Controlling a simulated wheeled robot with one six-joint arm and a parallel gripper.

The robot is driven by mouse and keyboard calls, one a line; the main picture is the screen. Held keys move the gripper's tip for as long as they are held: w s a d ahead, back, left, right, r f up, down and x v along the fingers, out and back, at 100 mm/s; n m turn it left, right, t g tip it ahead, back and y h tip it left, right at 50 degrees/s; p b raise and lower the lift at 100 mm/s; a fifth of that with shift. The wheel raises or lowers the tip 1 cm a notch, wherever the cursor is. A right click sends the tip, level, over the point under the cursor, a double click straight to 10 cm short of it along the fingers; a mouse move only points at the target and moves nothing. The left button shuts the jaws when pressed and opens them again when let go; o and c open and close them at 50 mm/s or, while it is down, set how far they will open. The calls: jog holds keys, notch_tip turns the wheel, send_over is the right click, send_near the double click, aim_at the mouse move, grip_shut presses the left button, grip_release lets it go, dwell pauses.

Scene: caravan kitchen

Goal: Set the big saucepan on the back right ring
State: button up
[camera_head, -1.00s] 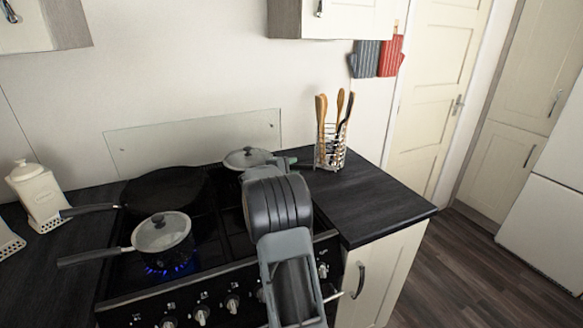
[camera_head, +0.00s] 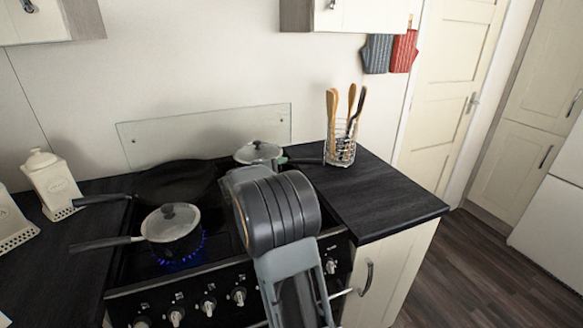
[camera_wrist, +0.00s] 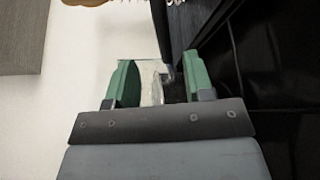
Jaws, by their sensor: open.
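A lidded grey saucepan (camera_head: 258,153), which I take for the big saucepan, stands upright at the back right of the hob. Its dark handle (camera_head: 306,160) points right, and my arm hides its lower part and the ring. In the wrist view the handle (camera_wrist: 161,38) runs up from between and beyond the fingers. A pale part there, probably the saucepan, is largely hidden. My gripper (camera_wrist: 160,85) has its green fingers apart, with nothing clearly gripped between them. I cannot tell whether a finger touches the saucepan.
A smaller lidded saucepan (camera_head: 172,228) sits front left over a lit blue flame. A black frying pan (camera_head: 175,182) is behind it. A utensil holder (camera_head: 341,149) stands on the worktop (camera_head: 385,200), right of the saucepan handle. A glass splashback (camera_head: 205,130) stands behind the hob.

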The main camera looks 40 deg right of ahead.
jog(key=shift+s+a+r, duration=0.1)
jog(key=shift+a+r, duration=0.05)
jog(key=shift+a, duration=1.05)
